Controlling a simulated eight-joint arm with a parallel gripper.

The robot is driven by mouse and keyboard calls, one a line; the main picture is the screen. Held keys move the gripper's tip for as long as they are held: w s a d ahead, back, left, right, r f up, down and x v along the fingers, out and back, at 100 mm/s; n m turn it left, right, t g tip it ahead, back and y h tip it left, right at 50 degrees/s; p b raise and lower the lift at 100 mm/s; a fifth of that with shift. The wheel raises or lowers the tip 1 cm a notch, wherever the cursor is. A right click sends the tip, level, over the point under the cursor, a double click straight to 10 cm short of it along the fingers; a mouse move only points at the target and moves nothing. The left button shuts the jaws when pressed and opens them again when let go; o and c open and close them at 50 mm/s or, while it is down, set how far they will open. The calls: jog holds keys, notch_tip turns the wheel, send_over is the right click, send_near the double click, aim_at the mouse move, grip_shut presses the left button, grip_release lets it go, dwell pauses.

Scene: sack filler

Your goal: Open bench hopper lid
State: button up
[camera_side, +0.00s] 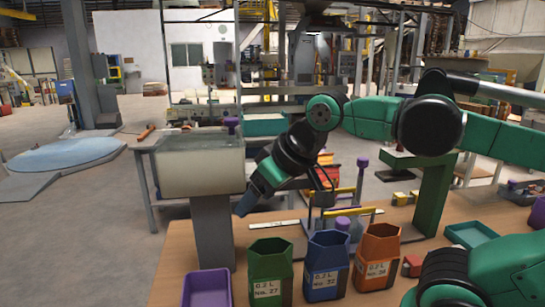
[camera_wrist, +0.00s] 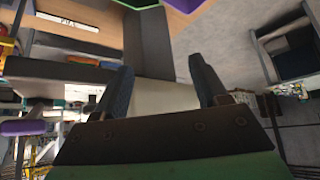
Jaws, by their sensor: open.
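The bench hopper (camera_side: 200,178) is a cream box on a grey pedestal (camera_side: 212,232) at the left of the table in the side view. Its clear lid (camera_side: 195,140) looks closed on top, with a purple knob (camera_side: 231,123) near its right end. My gripper (camera_side: 243,208) points down and left, beside the pedestal and below the hopper's right end, apart from the knob. In the wrist view my gripper (camera_wrist: 162,78) has its two dark fingers spread with nothing held. A pale surface (camera_wrist: 165,98), apparently the hopper body, shows behind the gap. The lid is not clearly visible there.
Purple (camera_side: 207,288), green (camera_side: 270,272), blue (camera_side: 327,265) and orange (camera_side: 377,257) bins line the table front. A stand with yellow bars and purple knobs (camera_side: 343,222) is right of my gripper. A green post (camera_side: 433,195) stands further right. A label (camera_side: 272,223) lies on the table.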

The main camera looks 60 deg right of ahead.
send_near(233, 123)
jog(key=s+a+f, duration=0.3)
jog(key=s+a, duration=0.2)
jog(key=a, duration=0.2)
jog(key=w+d+m+t+h, duration=0.1)
jog(key=w+m+t+h, duration=0.1)
jog(key=h, duration=0.1)
jog(key=w+d+m+t+h, duration=0.2)
jog(key=w+h, duration=0.1)
jog(key=w+d+m+t+h, duration=0.2)
jog(key=h, duration=0.2)
jog(key=shift+w+f+m+t, duration=0.2)
jog(key=shift+f+m+t, duration=0.1)
jog(key=shift+m+t, duration=0.1)
jog(key=f, duration=0.3)
jog(key=shift+a+f+t, duration=0.25)
jog(key=shift+t, duration=0.15)
jog(key=shift+f, duration=0.35)
jog(key=shift+w+d+f, duration=0.15)
jog(key=shift+x, duration=2.65)
